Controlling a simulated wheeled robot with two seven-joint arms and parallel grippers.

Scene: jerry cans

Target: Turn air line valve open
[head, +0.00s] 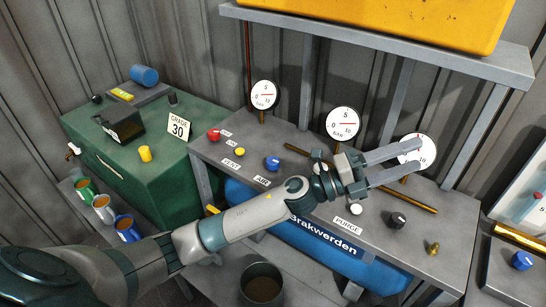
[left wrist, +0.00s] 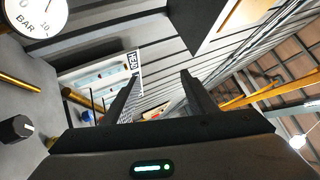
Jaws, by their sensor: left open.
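A blue knob (head: 272,163) stands on the grey bench beside a label that reads AIR (head: 262,180). It appears left of my arm and clear of my gripper. My left gripper (head: 420,156) is open and empty above the right part of the bench, in front of the rightmost gauge (head: 417,152). In the left wrist view, its two dark fingers (left wrist: 158,82) are apart with nothing between them. A black knob (head: 398,220) is on the bench below the gripper and shows at the left edge of the wrist view (left wrist: 15,128). My right gripper is out of view.
A brass pipe (head: 412,200) crosses the bench behind the knobs. Red (head: 214,134), yellow (head: 240,151) and white (head: 356,208) knobs also stand there. A grey shelf (head: 380,45) with a yellow case (head: 400,15) overhangs the back. Another blue knob (head: 522,260) is far right.

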